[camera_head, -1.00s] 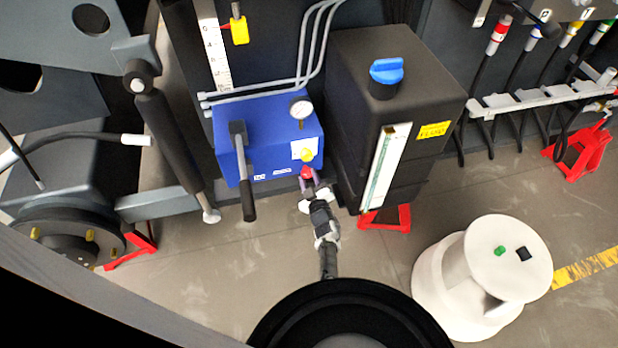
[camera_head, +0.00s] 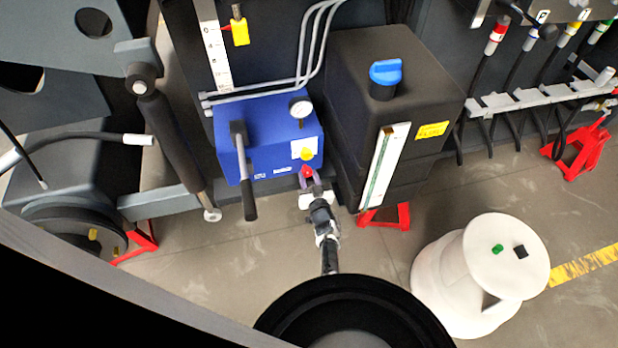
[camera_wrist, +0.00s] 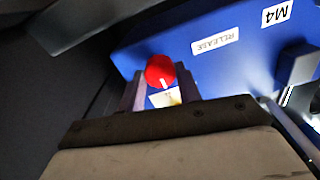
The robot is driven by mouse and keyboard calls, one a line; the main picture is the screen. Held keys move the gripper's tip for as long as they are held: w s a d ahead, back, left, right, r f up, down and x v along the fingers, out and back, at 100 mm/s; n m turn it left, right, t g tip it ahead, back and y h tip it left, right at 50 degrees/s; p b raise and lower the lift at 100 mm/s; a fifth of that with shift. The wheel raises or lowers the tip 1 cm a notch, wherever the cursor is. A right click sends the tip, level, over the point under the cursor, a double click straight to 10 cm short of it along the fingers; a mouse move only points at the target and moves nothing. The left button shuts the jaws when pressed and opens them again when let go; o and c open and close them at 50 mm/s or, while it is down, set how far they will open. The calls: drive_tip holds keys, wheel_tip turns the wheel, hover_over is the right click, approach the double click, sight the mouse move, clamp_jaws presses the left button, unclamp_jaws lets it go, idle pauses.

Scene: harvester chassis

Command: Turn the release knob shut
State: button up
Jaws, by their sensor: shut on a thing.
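The release knob is red with a white pointer line. It sits on the lower front of the blue pump box (camera_head: 262,128), where the knob (camera_head: 306,171) shows just beyond my gripper (camera_head: 311,181). In the wrist view the knob (camera_wrist: 160,71) lies between the two fingers of my gripper (camera_wrist: 160,92), which is shut on it. A label reading RELEASE (camera_wrist: 215,41) is on the blue face beside the knob. In the head view the fingers partly hide the knob.
A black lever handle (camera_head: 244,170) hangs at the box's left front. A pressure gauge (camera_head: 301,108) stands on top. A black tank with a blue cap (camera_head: 386,71) is close on the right.

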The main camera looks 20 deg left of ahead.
idle(0.3)
drive_tip(key=o, duration=1)
drive_tip(key=p+v, duration=0.4)
drive_tip(key=v, duration=1)
drive_tip(key=shift+a, duration=0.1)
